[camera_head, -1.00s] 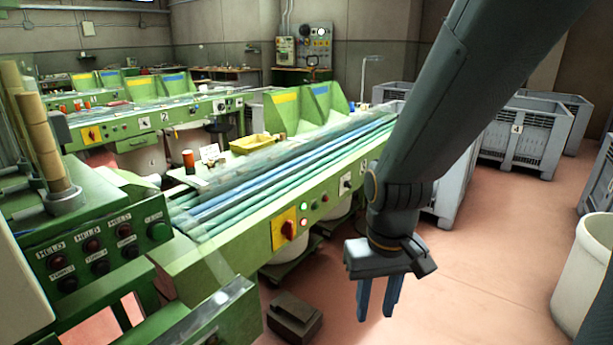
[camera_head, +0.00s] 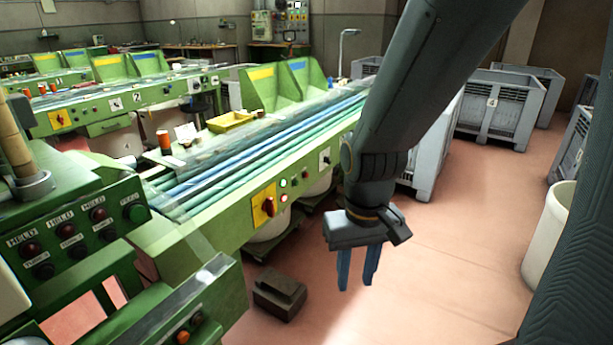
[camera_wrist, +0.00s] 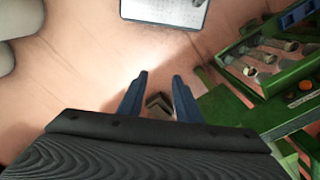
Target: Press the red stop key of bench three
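The nearest long green bench (camera_head: 215,222) carries blue and green strips and runs away to the back right. Its front has a yellow plate with a red rotary switch (camera_head: 267,206). Small round keys sit just right of it; a pale lit one (camera_head: 283,184) and a small red one (camera_head: 283,198) show. A white plate (camera_head: 325,158) farther along has a mark too small to read surely. My gripper (camera_head: 357,278) hangs over the floor, right of and apart from these keys, fingers pointing down. It is open and empty, also in the wrist view (camera_wrist: 158,82).
A dark stepped block (camera_head: 280,292) lies on the floor below the bench. Grey crates (camera_head: 500,105) and a pale bin (camera_head: 548,235) stand at right. A bench marked 2 (camera_head: 137,96) is behind. Floor between is clear.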

